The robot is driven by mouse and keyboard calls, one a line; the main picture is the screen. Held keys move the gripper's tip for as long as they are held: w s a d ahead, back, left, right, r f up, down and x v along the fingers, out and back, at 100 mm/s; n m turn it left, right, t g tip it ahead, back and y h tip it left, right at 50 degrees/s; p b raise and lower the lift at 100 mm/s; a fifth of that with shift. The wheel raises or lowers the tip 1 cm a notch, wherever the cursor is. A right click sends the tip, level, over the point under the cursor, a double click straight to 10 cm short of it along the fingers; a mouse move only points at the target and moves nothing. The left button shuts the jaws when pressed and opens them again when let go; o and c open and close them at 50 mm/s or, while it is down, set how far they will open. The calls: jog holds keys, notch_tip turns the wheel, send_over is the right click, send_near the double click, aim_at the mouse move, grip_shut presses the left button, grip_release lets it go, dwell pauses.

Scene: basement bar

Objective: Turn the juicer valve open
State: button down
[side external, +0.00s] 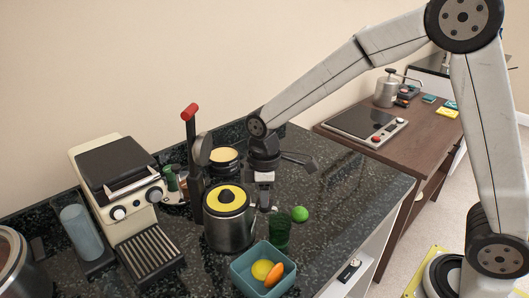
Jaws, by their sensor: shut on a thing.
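The juicer (230,228) is a silver cylinder with a yellow top, standing on the dark stone counter. My gripper (264,206) points down close against the juicer's right side, at the place of its valve. Its fingers are shut on the valve, which is small and mostly hidden between them. How far the valve is turned cannot be told from this view. A dark green glass (281,236) stands just below and right of my gripper.
A teal bowl (246,279) with yellow and orange fruit stands in front, and a green ball (300,214) lies to the right. A lever press with a red handle (189,112) and a cream grill machine (112,178) stand left. The counter's right end is clear.

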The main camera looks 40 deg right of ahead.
jog(key=m, duration=1.3)
jog(key=shift+m, duration=2.5)
jog(key=shift+c, duration=2.2)
grip_release()
